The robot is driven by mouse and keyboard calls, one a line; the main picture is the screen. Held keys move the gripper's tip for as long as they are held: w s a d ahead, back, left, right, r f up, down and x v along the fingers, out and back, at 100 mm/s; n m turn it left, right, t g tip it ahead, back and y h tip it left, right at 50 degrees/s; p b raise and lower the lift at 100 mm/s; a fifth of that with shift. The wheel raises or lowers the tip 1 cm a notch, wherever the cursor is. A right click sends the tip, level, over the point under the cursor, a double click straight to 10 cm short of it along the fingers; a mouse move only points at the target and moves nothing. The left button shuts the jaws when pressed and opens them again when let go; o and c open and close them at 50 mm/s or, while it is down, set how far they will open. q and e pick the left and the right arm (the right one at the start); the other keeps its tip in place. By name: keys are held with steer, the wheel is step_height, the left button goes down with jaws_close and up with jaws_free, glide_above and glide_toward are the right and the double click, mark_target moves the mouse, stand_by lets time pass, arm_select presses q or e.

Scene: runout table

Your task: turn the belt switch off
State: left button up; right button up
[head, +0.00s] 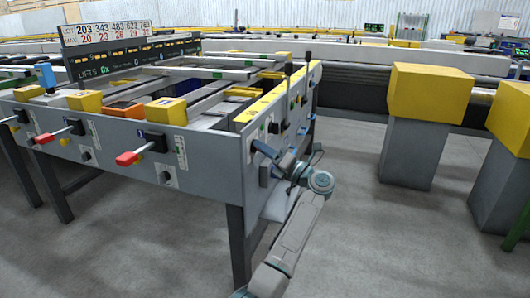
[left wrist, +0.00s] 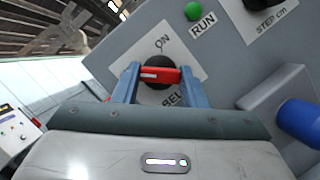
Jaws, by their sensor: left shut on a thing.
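In the left wrist view the belt switch (left wrist: 160,75) is a red bar handle on a black round knob. It sits on a white plate marked "ON" above and "BEL" below, the rest of the lettering being covered. The bar lies crosswise in the picture. My left gripper (left wrist: 158,84) is shut on it, with one blue finger at each end of the bar. In the head view my left gripper (head: 266,150) is against the grey end panel (head: 232,180) of the runout table, and the switch is hidden there. My right gripper is in neither view.
A green RUN button (left wrist: 193,11) and a black STEP knob (left wrist: 265,5) are close by on the panel. A blue cylinder (left wrist: 302,121) is at right. Red-handled levers (head: 127,158) stick out in front. Yellow-topped pedestals (head: 428,90) stand right; floor between is clear.

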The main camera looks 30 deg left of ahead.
arm_select(q)
steer(key=shift+f, duration=0.15)
steer(key=o, duration=1)
steer(key=p+v, duration=0.1)
steer(key=v, duration=1)
steer(key=shift+w, duration=0.1)
